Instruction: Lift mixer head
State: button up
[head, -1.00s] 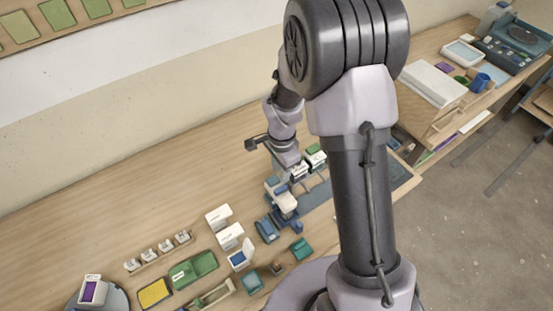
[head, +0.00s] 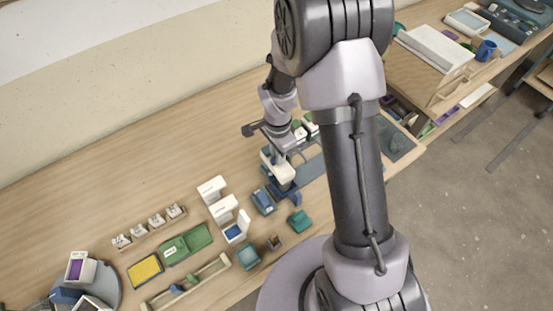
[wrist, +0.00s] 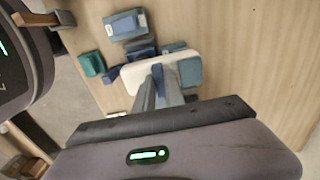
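The mixer is a small device with a white head (head: 277,166) over a blue base (head: 290,194), standing on the wooden table. In the wrist view the white head (wrist: 135,76) lies under my gripper's fingers, with blue parts on both sides of it. My gripper (wrist: 158,78) points down at the head, its two grey fingers close together over the white top. Whether the fingers touch or grip the head cannot be told. In the head view my wrist is just above and behind the mixer, and the fingertips are hard to make out.
A blue box (head: 263,201) and a teal box (head: 300,221) stand close to the mixer. White holders (head: 222,209), a green tray (head: 186,243) and a yellow tray (head: 145,270) lie to the left. The table behind, toward the wall, is clear.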

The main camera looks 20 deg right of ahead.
grip_shut()
jog(key=shift+r+p, duration=1.85)
jog(key=shift+r, duration=1.25)
jog(key=o, duration=0.6)
grip_release()
jog(key=shift+f, duration=0.1)
notch_tip(320, 180, up, 7)
jog(key=p, duration=0.4)
